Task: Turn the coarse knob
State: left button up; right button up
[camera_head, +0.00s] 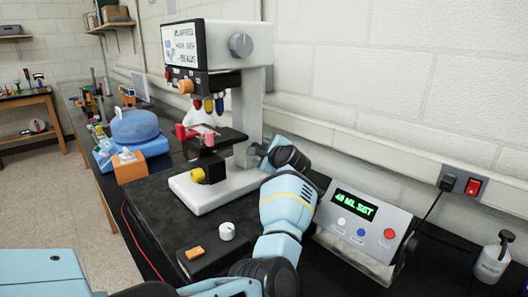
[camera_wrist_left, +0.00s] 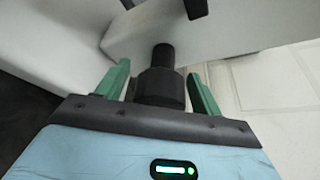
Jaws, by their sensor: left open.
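A white and grey microscope-like instrument (camera_head: 215,195) stands on the black bench. In the left wrist view, a stepped black knob (camera_wrist_left: 160,88) sticks out from its pale body, with a wide near part and a narrower far part; I take it to be the coarse knob. My left gripper (camera_head: 258,150) is at the right side of the instrument's column. Its two green fingers (camera_wrist_left: 160,85) are apart, one on each side of the knob's wide part, with gaps showing. In the head view the knob is hidden behind my gripper. My right gripper is not seen.
A control box (camera_head: 362,224) with a green display stands right of my arm. A small panel with an orange block (camera_head: 195,253) and white knob (camera_head: 228,231) lies in front. A blue device (camera_head: 134,127) stands left. A bottle (camera_head: 492,260) stands far right. The wall is close behind.

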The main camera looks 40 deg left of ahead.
pick_arm(q)
jog(key=c, duration=1)
jog(key=shift+o, duration=0.2)
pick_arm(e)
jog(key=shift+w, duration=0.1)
pick_arm(q)
jog(key=shift+m, duration=0.3)
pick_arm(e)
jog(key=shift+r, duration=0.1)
pick_arm(q)
jog(key=shift+m+g, duration=0.3)
jog(key=shift+m, duration=0.1)
jog(key=shift+m+g+h, duration=0.3)
jog(key=shift+m+g, duration=0.1)
jog(key=shift+m, duration=0.1)
jog(key=m+g, duration=0.1)
jog(key=m, duration=0.1)
jog(key=shift+s+m+g+b, duration=0.1)
jog(key=shift+m+g+b, duration=0.2)
jog(key=shift+g+b, duration=0.1)
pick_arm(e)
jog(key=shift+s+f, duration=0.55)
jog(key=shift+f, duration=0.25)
pick_arm(q)
jog(key=shift+m, duration=0.3)
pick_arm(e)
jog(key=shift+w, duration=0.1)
